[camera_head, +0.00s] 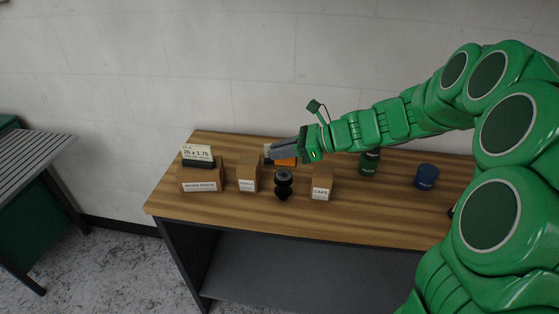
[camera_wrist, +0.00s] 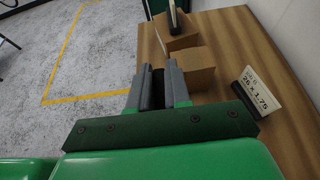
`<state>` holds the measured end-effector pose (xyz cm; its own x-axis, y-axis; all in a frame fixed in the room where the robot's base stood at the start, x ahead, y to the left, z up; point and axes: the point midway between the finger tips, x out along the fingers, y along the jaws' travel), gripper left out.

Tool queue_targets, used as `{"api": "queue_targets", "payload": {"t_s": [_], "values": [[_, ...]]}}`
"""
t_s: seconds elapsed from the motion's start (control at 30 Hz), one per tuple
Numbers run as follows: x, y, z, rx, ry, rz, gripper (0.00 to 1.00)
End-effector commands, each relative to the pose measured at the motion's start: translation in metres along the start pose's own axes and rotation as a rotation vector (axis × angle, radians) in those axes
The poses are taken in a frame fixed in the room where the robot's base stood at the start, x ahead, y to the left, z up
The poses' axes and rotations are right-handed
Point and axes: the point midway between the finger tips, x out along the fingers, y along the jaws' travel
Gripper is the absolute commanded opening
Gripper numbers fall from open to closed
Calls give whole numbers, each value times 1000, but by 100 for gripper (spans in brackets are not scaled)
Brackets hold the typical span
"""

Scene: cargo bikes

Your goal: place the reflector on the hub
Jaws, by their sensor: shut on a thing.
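My gripper (camera_head: 272,151) reaches in from the right, above the back of the wooden bench, pointing left. An orange piece, which looks like the reflector (camera_head: 286,161), shows just under its fingers in the head view. In the wrist view my gripper (camera_wrist: 160,80) has its fingers close together with a dark strip between them; no orange shows there. I take it as shut on the reflector, though the grip itself is mostly hidden. The black hub (camera_head: 284,187) stands upright on the bench, in front of and below my gripper, apart from it.
Cardboard boxes stand left (camera_head: 248,176) and right (camera_head: 322,186) of the hub, with a brake-pads box (camera_head: 201,180) further left. A size card (camera_wrist: 260,92) stands beside my gripper at the back. A green can (camera_head: 369,162) and blue cup (camera_head: 426,177) are at right.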

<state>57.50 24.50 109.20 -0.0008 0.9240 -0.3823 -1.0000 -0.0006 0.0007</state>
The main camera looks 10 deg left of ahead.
Motion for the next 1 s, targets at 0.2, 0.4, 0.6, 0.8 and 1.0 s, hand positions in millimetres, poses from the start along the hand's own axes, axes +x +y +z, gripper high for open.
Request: {"api": "queue_targets", "payload": {"t_s": [0.2, 0.4, 0.6, 0.8, 1.0], "values": [[8, -10, -10, 1, 0, -1, 0], [11, -14, -14, 1, 1, -1, 0], [21, -15, -36, 4, 1, -1, 0], [24, -15, -44, 0, 1, -2, 0], [25, -15, -44, 0, 0, -1, 0]]}}
